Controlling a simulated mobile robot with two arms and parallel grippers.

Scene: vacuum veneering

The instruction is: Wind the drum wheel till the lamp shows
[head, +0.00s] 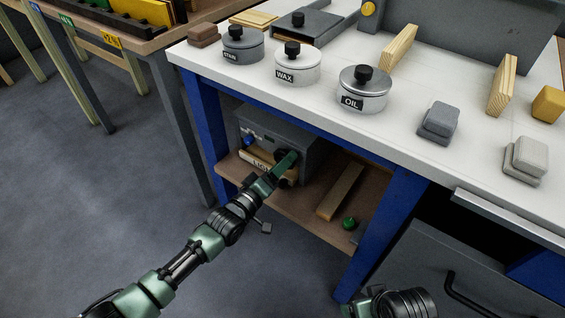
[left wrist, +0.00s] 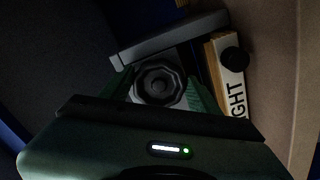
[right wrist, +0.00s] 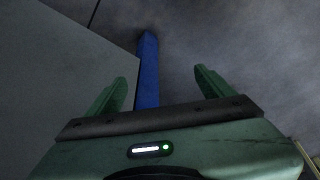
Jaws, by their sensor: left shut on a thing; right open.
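A grey box (head: 285,125) stands on the shelf under the white bench, with a dark wheel on its front. In the left wrist view the wheel (left wrist: 158,87) is a dark, many-sided knob with a paler centre. My left gripper (head: 288,161) reaches in under the bench top and is shut on this wheel, one finger on each side. The fingers partly cover the wheel in the head view. My right gripper (right wrist: 160,88) is open and empty, low near a blue bench leg. I cannot make out a lit lamp on the box.
A wooden block with a label ending in "GHT" (left wrist: 232,85) and a black knob sits beside the wheel. A wooden strip (head: 341,190) and a green object (head: 349,223) lie on the shelf. A blue leg (head: 385,230) stands right of the shelf opening.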

